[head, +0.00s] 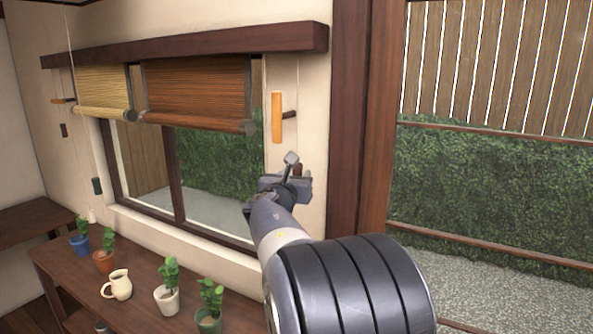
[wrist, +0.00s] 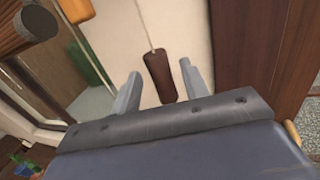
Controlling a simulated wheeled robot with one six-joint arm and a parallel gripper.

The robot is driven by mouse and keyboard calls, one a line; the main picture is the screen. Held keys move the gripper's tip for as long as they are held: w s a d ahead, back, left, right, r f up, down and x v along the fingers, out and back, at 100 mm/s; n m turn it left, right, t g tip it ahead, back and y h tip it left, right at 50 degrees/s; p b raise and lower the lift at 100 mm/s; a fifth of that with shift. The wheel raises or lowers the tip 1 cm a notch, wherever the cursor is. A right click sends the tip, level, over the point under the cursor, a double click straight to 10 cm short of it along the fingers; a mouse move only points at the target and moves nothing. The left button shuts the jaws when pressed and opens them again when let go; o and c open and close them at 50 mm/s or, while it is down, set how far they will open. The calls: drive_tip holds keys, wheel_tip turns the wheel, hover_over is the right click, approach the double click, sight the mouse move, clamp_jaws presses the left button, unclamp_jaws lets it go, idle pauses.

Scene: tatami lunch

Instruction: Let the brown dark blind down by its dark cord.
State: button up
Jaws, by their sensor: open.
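The brown dark blind (head: 195,90) hangs partly rolled over the right part of the window, with its roll at the bottom. Its rolled end (wrist: 25,30) shows at the upper left in the wrist view. A dark brown pull (wrist: 159,77) hangs on a thin, pale-looking cord (wrist: 153,30) against the wall. In the head view the pull is mostly hidden behind my gripper (head: 292,172). My gripper is open, and in the wrist view its fingertips (wrist: 160,70) lie on either side of the pull. I cannot tell whether they touch it.
A pale blind (head: 103,90) and a dark green pull (head: 97,186) are at left. Potted plants and a cream jug (head: 118,285) stand on the low table (head: 140,275).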

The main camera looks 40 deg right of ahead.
drive_tip(key=shift+x, duration=1.3)
clamp_jaws()
